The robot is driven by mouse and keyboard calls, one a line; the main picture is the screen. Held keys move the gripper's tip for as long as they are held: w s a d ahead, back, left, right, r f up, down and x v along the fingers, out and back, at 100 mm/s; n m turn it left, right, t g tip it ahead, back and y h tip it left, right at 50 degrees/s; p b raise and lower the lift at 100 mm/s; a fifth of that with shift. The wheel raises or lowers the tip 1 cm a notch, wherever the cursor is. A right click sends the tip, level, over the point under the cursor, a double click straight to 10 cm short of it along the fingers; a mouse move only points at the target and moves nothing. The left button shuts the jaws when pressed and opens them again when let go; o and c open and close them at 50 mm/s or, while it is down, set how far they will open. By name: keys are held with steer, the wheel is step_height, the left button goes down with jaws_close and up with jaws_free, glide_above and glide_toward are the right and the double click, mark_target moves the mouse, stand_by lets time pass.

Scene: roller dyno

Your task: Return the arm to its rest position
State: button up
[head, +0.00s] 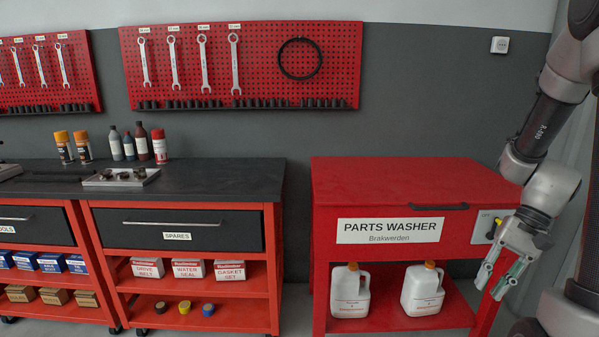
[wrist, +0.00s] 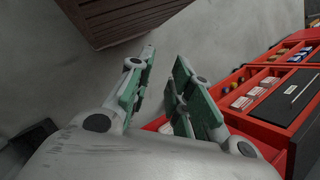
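My arm comes in from the upper right of the head view and hangs down on the right side. My gripper (head: 500,284) is in front of the right end of the red parts washer (head: 400,185), pointing down. In the wrist view my gripper (wrist: 160,60) shows two green-padded fingers spread apart with nothing between them. It is open and empty. Whether it touches the parts washer cannot be told.
A red workbench (head: 276,250) with a dark top stands left of the parts washer. White jugs (head: 349,292) sit on the washer's lower shelf. A red pegboard (head: 260,70) with wrenches hangs on the wall. A dark slatted object (wrist: 115,18) shows at the wrist view's top.

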steer(key=s+a+r+n+t+h, duration=0.2)
steer(key=s+r+n+t, duration=0.1)
steer(key=r, duration=0.5)
steer(key=s+a+r+n+t+h, duration=0.1)
steer(key=s+r+n+t+h, duration=0.2)
steer(key=r, duration=0.6)
steer(key=shift+s+a+n+t+h, duration=0.35)
steer(key=shift+s+n+t, duration=0.15)
steer(key=shift+s+n, duration=0.15)
steer(key=shift+r, duration=0.1)
